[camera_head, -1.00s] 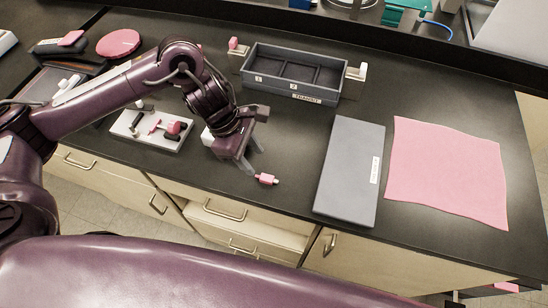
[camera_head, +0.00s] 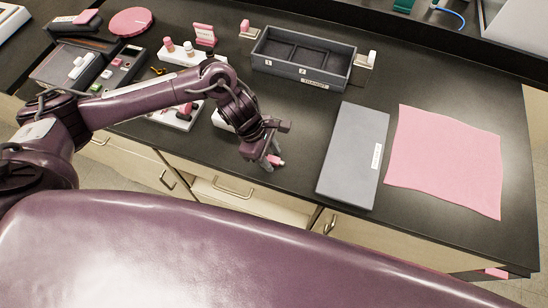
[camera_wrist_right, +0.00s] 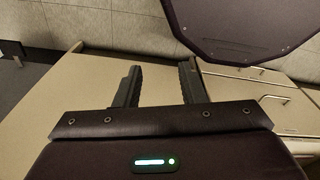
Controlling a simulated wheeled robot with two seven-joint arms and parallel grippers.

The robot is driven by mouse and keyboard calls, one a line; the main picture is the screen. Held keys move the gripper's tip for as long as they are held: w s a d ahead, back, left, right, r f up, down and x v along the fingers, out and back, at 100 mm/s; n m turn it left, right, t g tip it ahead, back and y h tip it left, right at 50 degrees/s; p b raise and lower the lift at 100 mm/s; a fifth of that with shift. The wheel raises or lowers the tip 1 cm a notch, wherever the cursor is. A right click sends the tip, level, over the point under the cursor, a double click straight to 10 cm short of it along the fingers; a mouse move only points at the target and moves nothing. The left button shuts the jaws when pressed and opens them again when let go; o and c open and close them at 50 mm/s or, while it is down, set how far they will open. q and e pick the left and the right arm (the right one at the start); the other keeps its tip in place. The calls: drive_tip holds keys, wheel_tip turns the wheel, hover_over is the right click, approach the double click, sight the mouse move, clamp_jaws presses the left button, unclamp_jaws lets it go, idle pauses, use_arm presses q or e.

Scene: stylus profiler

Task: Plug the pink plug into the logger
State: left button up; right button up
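The small pink plug (camera_head: 280,161) is near the front edge of the black bench in the head view. My left gripper (camera_head: 272,158) is low over it, with its fingers around or right beside the plug. The fingers partly hide the plug, and I cannot tell if they grip it. A white block (camera_head: 221,121) stands left of the gripper, partly behind my arm. I cannot tell for sure which thing is the logger; a dark unit with small coloured parts (camera_head: 122,68) stands at the left. My right gripper (camera_wrist_right: 160,84) is open and empty in the right wrist view.
A grey compartment tray (camera_head: 304,81) stands at the back. A grey flat case (camera_head: 353,155) and a pink cloth (camera_head: 446,160) lie to the right. A white holder (camera_head: 176,122) with small parts is partly under my left arm. Bench is clear between gripper and case.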

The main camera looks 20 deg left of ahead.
sight(271, 157)
use_arm(q)
clamp_jaws()
use_arm(e)
drive_tip(key=shift+s, duration=0.55)
use_arm(q)
drive_tip(key=shift+r, duration=0.1)
use_arm(e)
drive_tip(key=shift+a, duration=0.15)
